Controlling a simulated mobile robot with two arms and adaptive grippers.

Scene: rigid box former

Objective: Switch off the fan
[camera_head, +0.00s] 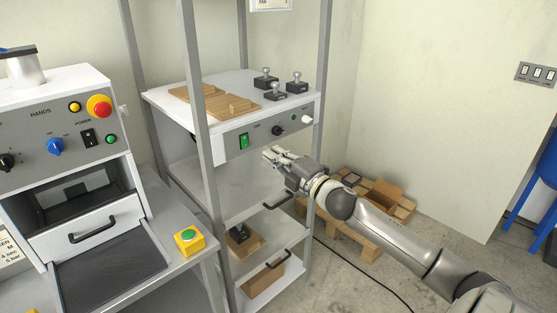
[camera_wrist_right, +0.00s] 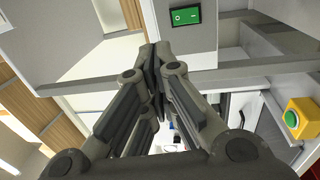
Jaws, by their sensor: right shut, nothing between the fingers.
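A green rocker switch (camera_head: 244,141) sits on the grey front panel (camera_head: 226,143) of a white unit in the metal rack. In the right wrist view the green switch (camera_wrist_right: 186,16) shows at the top, beyond and slightly right of the fingertips. A black knob (camera_head: 278,130) and a white knob (camera_head: 307,119) are further right on that panel. A sign reading "FAN" (camera_head: 270,4) is cut off at the top. My right gripper (camera_head: 267,153) is shut and empty, in front of the panel and slightly below and right of the green switch. My left gripper is not in view.
A machine with a red emergency button (camera_head: 99,106) stands at the left. Rack posts (camera_head: 196,80) flank the unit. Wooden pieces (camera_head: 228,103) and black-based parts lie on top. A yellow button box (camera_head: 189,240) sits below. A pallet with boxes (camera_head: 350,233) is behind my right arm.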

